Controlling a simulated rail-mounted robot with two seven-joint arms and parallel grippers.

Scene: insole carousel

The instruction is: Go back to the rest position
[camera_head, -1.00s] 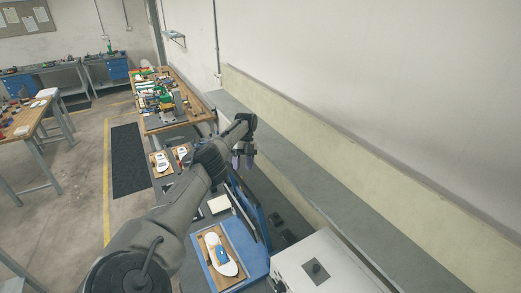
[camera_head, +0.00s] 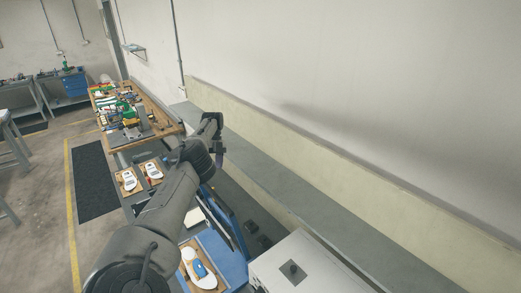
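One arm of mine comes in from the lower left and reaches up across the view. I take it as my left arm. Its gripper (camera_head: 219,159) hangs fingers down in front of the pale low wall, above the far end of the blue station. The fingers line up edge-on, so I cannot tell whether they are open or shut. I see no object held in it. My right gripper is not in view.
A white shoe-shaped piece with a blue patch (camera_head: 198,268) lies on a board at the blue station (camera_head: 226,260). A white box (camera_head: 310,270) stands right of it. Two boards with white pieces (camera_head: 129,180) lie farther back. A cluttered wooden table (camera_head: 160,119) stands beyond.

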